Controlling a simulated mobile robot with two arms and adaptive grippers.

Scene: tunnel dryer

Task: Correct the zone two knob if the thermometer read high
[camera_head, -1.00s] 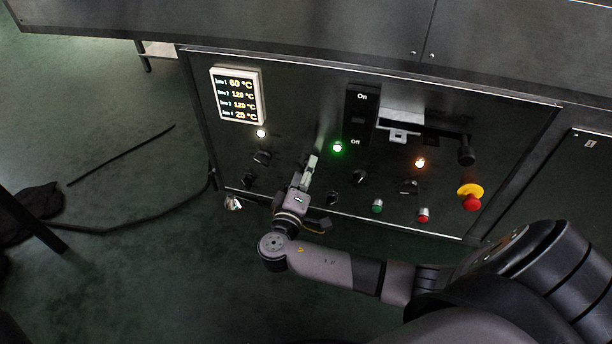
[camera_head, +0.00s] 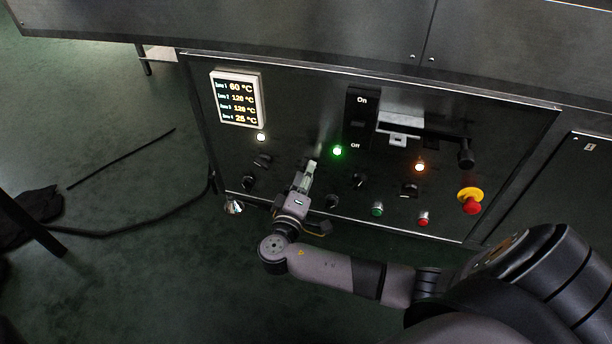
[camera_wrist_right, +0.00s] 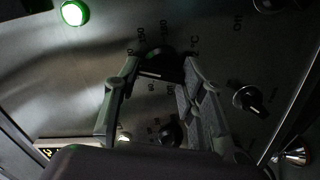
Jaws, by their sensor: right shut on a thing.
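My right gripper (camera_head: 311,168) reaches up to the dark control panel (camera_head: 290,100), below and left of the green lamp (camera_head: 337,150). In the right wrist view the gripper (camera_wrist_right: 161,68) is shut on a black knob (camera_wrist_right: 158,66), one finger on each side. Dial numbers surround the knob; its zone label is not readable. In the head view the gripper hides this knob. The thermometer display (camera_head: 237,98) is lit with four zone lines. Zone 1 reads 60 °C, zone 4 reads 25 °C; the zone 2 and 3 lines read about 120 °C, last digits blurred. My left gripper is not in view.
Other black knobs sit close by, at left (camera_head: 248,182), below right (camera_head: 332,201) and right (camera_head: 358,180). A green button (camera_head: 377,209), a red button (camera_head: 423,218) and a red emergency stop (camera_head: 471,200) are further right. A black handle (camera_head: 465,155) sticks out.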

